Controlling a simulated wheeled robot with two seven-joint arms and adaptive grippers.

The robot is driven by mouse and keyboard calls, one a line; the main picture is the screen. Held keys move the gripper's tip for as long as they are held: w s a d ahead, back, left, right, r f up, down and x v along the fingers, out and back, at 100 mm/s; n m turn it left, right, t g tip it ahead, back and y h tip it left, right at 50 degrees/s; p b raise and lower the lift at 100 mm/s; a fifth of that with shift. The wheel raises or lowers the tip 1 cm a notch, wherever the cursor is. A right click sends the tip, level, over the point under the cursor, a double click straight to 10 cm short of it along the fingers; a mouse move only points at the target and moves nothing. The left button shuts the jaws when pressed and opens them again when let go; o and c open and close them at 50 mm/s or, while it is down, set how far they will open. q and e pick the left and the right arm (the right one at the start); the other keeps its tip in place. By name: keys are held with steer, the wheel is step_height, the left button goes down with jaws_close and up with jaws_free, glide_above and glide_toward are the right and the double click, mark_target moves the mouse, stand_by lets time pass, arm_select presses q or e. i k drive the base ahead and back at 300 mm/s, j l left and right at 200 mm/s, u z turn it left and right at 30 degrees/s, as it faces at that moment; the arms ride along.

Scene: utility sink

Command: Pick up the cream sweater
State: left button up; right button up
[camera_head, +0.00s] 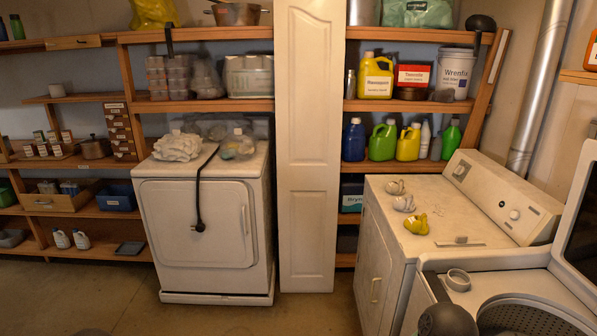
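A crumpled cream, knitted-looking bundle (178,146), which looks like the sweater, lies on the left part of the top of the white front-door machine (205,222) at centre left. Its folds hide its full shape. A black cord or strap hangs over the machine's front, just right of the bundle. Neither of my grippers can be made out in the head view, and nothing is touching the bundle. Dark rounded shapes at the bottom edge are cut off and may be parts of my arms.
A clear bag (237,145) sits right of the bundle. A tall white panel (306,150) stands beside the machine. Wooden shelves (210,105) with containers rise behind. Another white machine (440,205) at right carries small items. The floor (120,300) ahead is mostly clear.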

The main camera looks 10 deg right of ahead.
mark_target(393, 188)
steer(key=i, duration=0.65)
steer(key=i+z, duration=0.15)
steer(key=i, duration=0.5)
steer(key=i+j, duration=0.15)
steer(key=i, duration=0.5)
steer(key=z, duration=0.05)
